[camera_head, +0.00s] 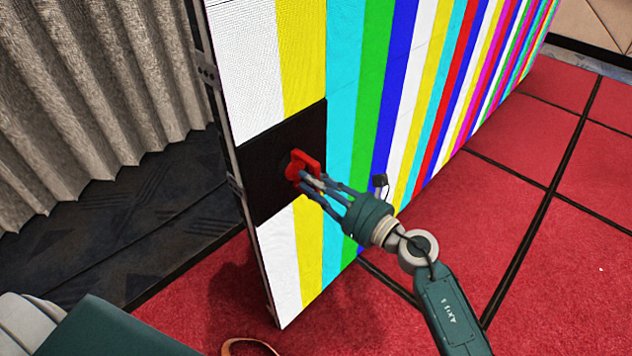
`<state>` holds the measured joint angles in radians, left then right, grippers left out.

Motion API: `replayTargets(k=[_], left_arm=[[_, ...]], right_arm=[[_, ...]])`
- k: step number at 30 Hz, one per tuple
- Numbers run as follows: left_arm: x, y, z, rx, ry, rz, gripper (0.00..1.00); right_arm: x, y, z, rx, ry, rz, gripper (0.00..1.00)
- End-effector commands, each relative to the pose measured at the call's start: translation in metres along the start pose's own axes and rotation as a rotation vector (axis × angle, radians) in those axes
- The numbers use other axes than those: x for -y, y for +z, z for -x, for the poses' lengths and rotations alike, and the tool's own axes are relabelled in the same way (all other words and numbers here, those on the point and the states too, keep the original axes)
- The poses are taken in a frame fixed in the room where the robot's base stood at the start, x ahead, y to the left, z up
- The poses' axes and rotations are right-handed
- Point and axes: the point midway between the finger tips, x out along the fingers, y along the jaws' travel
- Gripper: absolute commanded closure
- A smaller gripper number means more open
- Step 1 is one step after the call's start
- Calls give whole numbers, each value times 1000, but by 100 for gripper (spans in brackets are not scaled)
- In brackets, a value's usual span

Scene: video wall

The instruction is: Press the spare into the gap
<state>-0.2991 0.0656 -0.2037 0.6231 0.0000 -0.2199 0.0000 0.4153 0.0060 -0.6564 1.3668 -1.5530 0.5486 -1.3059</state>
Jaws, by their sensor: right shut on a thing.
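The video wall (343,98) stands upright and shows vertical colour bars. Near its left edge is a black square area (262,170) between lit parts above and below. I cannot tell whether this is the open gap or the dark face of the spare sitting in it. My right gripper (311,180) is shut on a red handle-like piece (301,161) in front of the black area. The fingers hide part of the red piece, and whether it touches the black surface is unclear. My left gripper is out of view.
A pleated grey curtain (95,85) hangs at the left above a dark floor strip (110,225). Red carpet (520,200) with black seams lies open to the right. A brownish loop (250,343) shows at the bottom edge.

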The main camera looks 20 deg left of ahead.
Motion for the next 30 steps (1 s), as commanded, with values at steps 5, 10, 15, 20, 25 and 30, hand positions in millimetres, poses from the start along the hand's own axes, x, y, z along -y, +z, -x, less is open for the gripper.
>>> replayTargets(k=[5,10,15,20,25,30], left_arm=[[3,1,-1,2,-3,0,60],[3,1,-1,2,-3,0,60],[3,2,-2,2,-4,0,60],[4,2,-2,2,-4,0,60],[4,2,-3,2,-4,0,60],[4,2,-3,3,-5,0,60]], right_arm=[[0,4,-2,7,0,1,100],[0,4,-3,7,-1,1,100],[0,4,-5,7,-1,1,100],[0,4,-6,7,-1,1,100],[0,4,-7,7,-1,1,100],[0,4,-8,8,-1,1,100]])
